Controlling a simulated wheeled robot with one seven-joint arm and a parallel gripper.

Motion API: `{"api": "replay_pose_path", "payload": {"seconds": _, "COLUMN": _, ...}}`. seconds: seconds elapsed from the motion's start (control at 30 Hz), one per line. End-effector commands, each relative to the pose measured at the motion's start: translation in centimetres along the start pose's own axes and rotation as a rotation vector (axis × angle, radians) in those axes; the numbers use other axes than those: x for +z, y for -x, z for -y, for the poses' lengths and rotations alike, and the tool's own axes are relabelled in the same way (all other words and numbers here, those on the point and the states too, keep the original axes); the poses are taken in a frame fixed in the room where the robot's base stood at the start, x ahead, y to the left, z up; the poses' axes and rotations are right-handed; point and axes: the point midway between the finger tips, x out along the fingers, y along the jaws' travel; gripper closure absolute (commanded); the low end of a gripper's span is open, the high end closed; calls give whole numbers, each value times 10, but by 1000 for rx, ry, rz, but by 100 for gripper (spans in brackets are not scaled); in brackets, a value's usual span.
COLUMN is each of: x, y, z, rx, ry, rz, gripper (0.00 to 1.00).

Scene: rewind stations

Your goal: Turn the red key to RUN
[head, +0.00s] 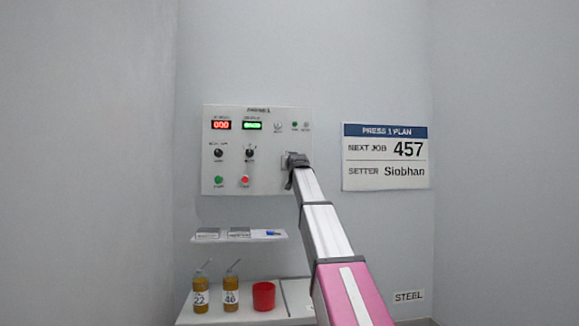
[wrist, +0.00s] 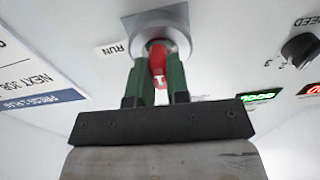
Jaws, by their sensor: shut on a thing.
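The red key (wrist: 157,60) sits in a round silver key switch (wrist: 160,32) on the control panel, in the wrist view. My gripper (wrist: 158,85) has its two green fingers on either side of the key and is shut on it. A RUN label (wrist: 112,48) shows on the panel to the left of the switch in the wrist view. In the head view my gripper (head: 294,160) is at the right side of the control panel (head: 268,155) and hides the key. The other label near the switch is mostly hidden.
A plan sign (head: 386,156) hangs right of the panel. Below the panel are a small shelf (head: 215,239) and a lower shelf with two amber bottles (head: 200,296) (head: 231,294) and a red cup (head: 264,296). A black knob (wrist: 300,47) is beside the switch.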

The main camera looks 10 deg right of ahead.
Motion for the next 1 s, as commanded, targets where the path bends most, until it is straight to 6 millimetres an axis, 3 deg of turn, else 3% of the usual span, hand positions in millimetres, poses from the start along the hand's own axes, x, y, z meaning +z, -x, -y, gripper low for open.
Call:
{"api": "replay_pose_path", "payload": {"seconds": 0.5, "x": 0, "y": 0, "z": 2, "rx": 12, "ry": -498, "rz": 1, "gripper": 100}}
{"api": "replay_pose_path", "payload": {"seconds": 1.0, "x": 0, "y": 0, "z": 2, "rx": 14, "ry": -599, "rz": 2, "gripper": 100}}
